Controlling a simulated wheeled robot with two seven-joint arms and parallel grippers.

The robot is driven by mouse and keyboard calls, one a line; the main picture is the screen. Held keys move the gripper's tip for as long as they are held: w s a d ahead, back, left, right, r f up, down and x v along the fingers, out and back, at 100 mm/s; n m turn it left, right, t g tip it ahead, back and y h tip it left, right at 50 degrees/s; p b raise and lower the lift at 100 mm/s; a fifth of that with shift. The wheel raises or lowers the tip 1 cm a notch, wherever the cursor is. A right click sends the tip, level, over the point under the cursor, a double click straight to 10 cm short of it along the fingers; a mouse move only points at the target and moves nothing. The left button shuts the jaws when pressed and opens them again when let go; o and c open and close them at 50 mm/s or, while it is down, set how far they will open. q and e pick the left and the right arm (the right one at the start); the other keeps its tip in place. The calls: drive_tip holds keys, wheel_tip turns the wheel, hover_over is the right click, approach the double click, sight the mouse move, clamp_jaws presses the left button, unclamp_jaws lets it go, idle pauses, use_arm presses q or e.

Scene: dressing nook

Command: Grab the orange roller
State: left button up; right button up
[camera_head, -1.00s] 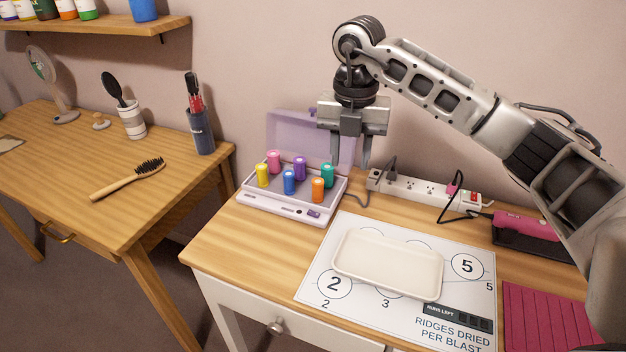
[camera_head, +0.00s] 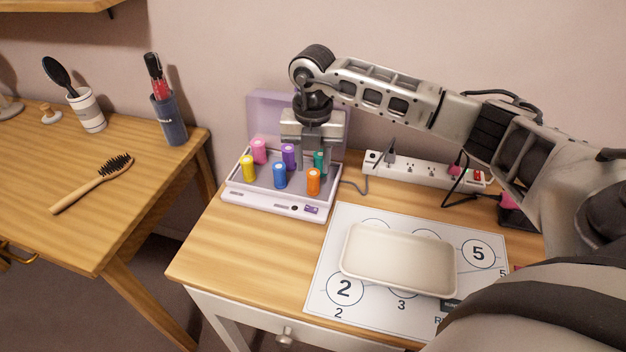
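The orange roller (camera_head: 313,183) stands upright at the front right of the roller set's case (camera_head: 262,202), whose lilac lid is raised behind. My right gripper (camera_head: 313,165) points down over the right part of the case. Its fingers are apart, just behind and above the orange roller in the picture, near the teal roller (camera_head: 319,158), which shows partly between them. I cannot tell whether a finger touches either roller. Yellow, pink, blue and purple rollers stand to the left. My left gripper is not in view.
A cream tray (camera_head: 400,262) lies on a numbered mat (camera_head: 325,285) right of the case. A power strip (camera_head: 420,172) with plugged cords lies behind. Bare wood (camera_head: 235,245) is free in front of the case. A hairbrush (camera_head: 92,185) lies on the left table.

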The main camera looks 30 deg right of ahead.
sight(313, 179)
wheel_tip(313, 179, down, 6)
drive_tip(key=shift+r+p, duration=0.15)
drive_tip(key=shift+p, duration=0.35)
drive_tip(key=shift+c, duration=0.3)
drive_tip(key=c, duration=0.7)
